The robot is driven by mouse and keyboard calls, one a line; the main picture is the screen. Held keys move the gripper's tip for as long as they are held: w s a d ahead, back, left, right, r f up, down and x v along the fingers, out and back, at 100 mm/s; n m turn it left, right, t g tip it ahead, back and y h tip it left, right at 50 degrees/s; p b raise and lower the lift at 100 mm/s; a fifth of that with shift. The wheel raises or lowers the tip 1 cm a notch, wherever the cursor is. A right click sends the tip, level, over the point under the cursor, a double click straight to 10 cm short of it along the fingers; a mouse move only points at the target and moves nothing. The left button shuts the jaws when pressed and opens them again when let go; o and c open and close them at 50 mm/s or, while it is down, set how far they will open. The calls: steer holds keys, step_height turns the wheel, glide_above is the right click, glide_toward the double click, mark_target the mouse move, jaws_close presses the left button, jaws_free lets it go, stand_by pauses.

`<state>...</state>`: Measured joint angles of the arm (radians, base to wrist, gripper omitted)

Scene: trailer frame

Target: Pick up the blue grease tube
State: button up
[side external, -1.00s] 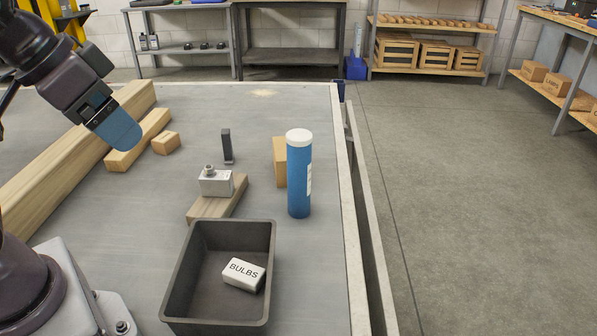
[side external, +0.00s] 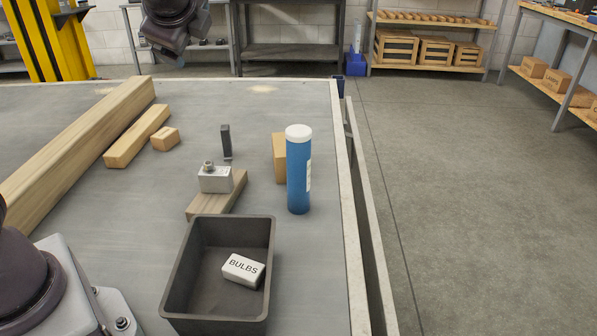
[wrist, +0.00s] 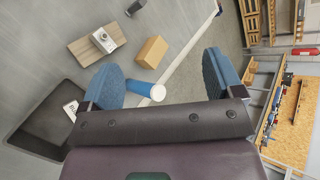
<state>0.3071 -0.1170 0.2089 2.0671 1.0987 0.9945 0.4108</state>
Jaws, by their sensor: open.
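The blue grease tube (side external: 298,178) stands upright with a white cap near the right edge of the grey bench. In the wrist view the tube (wrist: 139,87) shows between my two blue fingers, nearer the left one, and well beyond them. My gripper (wrist: 160,62) is open and empty. In the side view only a dark part of my arm shows at the top edge, high above the far side of the bench, and the fingers cannot be made out there.
A wooden block (side external: 279,158) stands right behind the tube. A metal fitting (side external: 215,180) sits on a plank (side external: 232,198) to its left. A dark bin (side external: 183,275) in front holds a BULBS box (side external: 243,269). Beams lie at left; the bench edge (side external: 350,225) is close right.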

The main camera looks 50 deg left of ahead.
steer(key=w+d+m+t+y, duration=0.2)
steer(key=w+m+t, duration=0.1)
steer(key=w+m, duration=0.4)
steer(key=m+t, duration=0.6)
steer(key=m, duration=0.4)
glide_above(296, 163)
step_height(296, 163, down, 21)
steer(key=shift+s+d+f+n+h, duration=0.15)
steer(key=shift+f+n+h, duration=0.15)
steer(key=shift+f, duration=0.25)
step_height(296, 163, down, 6)
steer(key=shift+x, duration=1.15)
steer(key=shift+w+a+f, duration=0.1)
steer(key=shift+w+a, duration=0.1)
steer(key=shift+w, duration=0.05)
